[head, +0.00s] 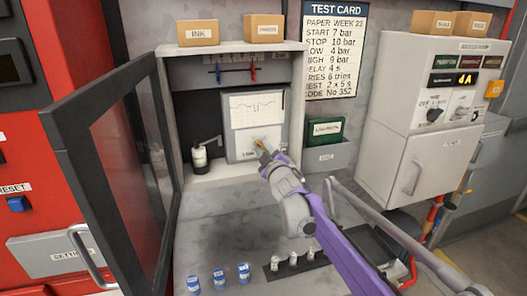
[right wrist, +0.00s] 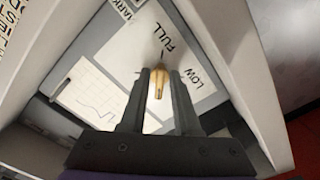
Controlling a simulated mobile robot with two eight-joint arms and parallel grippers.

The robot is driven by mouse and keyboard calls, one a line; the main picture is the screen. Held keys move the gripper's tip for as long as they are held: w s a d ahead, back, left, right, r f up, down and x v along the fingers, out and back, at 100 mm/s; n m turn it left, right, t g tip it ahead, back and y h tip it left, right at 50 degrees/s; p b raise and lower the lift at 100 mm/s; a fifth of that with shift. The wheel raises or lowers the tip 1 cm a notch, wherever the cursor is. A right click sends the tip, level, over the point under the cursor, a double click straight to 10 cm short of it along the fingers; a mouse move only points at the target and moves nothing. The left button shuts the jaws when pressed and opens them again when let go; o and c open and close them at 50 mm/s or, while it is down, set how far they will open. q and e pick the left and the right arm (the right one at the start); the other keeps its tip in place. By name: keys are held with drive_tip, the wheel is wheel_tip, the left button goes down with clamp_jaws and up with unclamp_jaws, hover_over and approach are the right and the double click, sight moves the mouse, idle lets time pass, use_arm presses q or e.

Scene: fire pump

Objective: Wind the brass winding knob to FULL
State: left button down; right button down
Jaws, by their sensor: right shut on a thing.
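The brass winding knob (right wrist: 158,84) is on the white face of the chart recorder, seen in the right wrist view. My right gripper (right wrist: 158,88) is shut on it, one finger on each side. The words FULL and LOW are printed near the knob, with a dark pointer line beside FULL. In the head view the chart recorder (head: 245,108) stands inside the open cabinet, and my right gripper (head: 263,148) reaches its lower part, hiding most of the knob. My left gripper is not in view.
The glazed cabinet door (head: 105,165) stands open at the left. An ink bottle (head: 199,157) stands left of the recorder. Small blue-labelled bottles (head: 219,280) and a dark rack (head: 290,263) lie below. A control box (head: 435,85) is at the right.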

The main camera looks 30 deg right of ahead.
drive_tip(key=m, duration=0.6)
drive_tip(key=shift+a+f+m+b, duration=0.1)
drive_tip(key=shift+a+m+b, duration=0.05)
drive_tip(key=shift+m+b, duration=0.2)
drive_tip(key=m, duration=0.5)
drive_tip(key=shift+a, duration=0.1)
drive_tip(key=shift+m, duration=0.35)
drive_tip(key=c, duration=0.9)
unclamp_jaws()
drive_tip(key=b+v, duration=0.1)
drive_tip(key=v, duration=0.9)
drive_tip(key=shift+s+a, duration=0.15)
drive_tip(key=shift+s, duration=0.15)
